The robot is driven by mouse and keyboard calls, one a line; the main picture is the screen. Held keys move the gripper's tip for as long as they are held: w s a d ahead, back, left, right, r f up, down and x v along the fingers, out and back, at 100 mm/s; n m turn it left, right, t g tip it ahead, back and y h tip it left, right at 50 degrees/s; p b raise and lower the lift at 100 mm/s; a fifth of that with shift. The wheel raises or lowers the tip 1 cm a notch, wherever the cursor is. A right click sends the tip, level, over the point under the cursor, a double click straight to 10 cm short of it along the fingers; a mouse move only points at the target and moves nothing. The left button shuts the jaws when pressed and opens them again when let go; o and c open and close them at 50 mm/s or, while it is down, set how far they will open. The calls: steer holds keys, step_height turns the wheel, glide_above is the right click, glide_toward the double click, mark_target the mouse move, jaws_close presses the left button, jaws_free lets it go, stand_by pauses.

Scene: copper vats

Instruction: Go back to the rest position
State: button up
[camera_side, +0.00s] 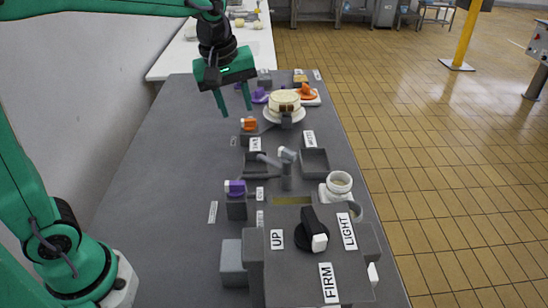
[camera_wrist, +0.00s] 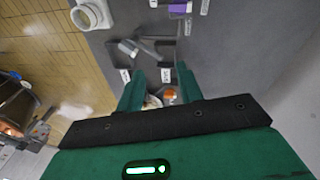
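My gripper (camera_side: 234,112) hangs above the far left part of the grey table (camera_side: 165,165) with its two green fingers apart and nothing between them. In the wrist view my gripper (camera_wrist: 159,75) also shows its fingers spread, with the table's fittings beyond them. It is left of a pale round cake-like thing (camera_side: 285,101) on a white plate, and apart from it.
A grey box (camera_side: 285,270) with a black knob (camera_side: 312,230) stands at the front right. A white cup (camera_side: 339,183), a purple-topped block (camera_side: 235,188), an orange piece (camera_side: 249,124) and grey trays (camera_side: 315,162) stand behind it. The table's left side is clear.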

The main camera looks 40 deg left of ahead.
steer(key=s+a+f+m+t, duration=0.2)
steer(key=s+m, duration=0.9)
steer(key=s, duration=0.6)
steer(key=shift+a+f+t, duration=0.2)
steer(key=shift+a+t, duration=0.4)
steer(key=shift+a, duration=0.1)
